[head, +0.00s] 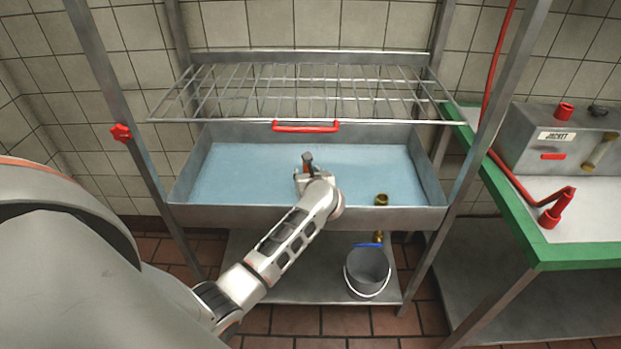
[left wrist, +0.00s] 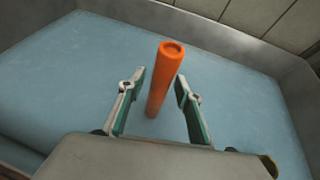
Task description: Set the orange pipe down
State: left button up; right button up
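The orange pipe (left wrist: 165,80) stands roughly upright in the left wrist view, over the blue floor of the metal basin (head: 300,218). Its lower end appears to rest on that floor. My left gripper (left wrist: 160,75) is open, with one finger on each side of the pipe. A clear gap shows at the left finger; the right finger is close to the pipe, and I cannot tell whether they touch. In the head view my left gripper (head: 306,172) is inside the basin, and the pipe is mostly hidden there. My right gripper is not in view.
A wire rack (head: 300,92) spans above the basin, with a red handle (head: 305,127) at its front. A brass fitting (head: 381,200) sits in the basin at the right. A grey bucket (head: 368,270) is on the lower shelf. A green-edged table (head: 525,235) stands at the right.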

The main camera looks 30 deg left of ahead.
pick_arm(q)
jog(key=s+d+r+m+t+y, duration=0.2)
jog(key=s+d+r+m+t, duration=0.35)
jog(key=s+r+m, duration=0.45)
jog(key=s+d+f+m+t+h, duration=0.1)
jog(key=s+d+m+t+h, duration=0.2)
jog(key=d+m, duration=0.45)
jog(key=s+d+m+t+h, duration=0.25)
jog(key=d+m+h, duration=0.2)
jog(key=m, duration=0.55)
jog(key=s+d+f+m+g+h, duration=0.4)
jog(key=s+d+f+m+h, duration=0.25)
jog(key=f+m, duration=0.35)
jog(key=s+a+f+m+g, duration=0.1)
jog(key=s+f+m+g, duration=0.4)
jog(key=s+f+m, duration=0.6)
jog(key=shift+s+a+f+g+y+p, duration=0.3)
jog(key=shift+s+f+g+p, duration=0.15)
jog(key=shift+s+f, duration=0.25)
jog(key=shift+m, duration=0.25)
jog(key=shift+c, duration=0.3)
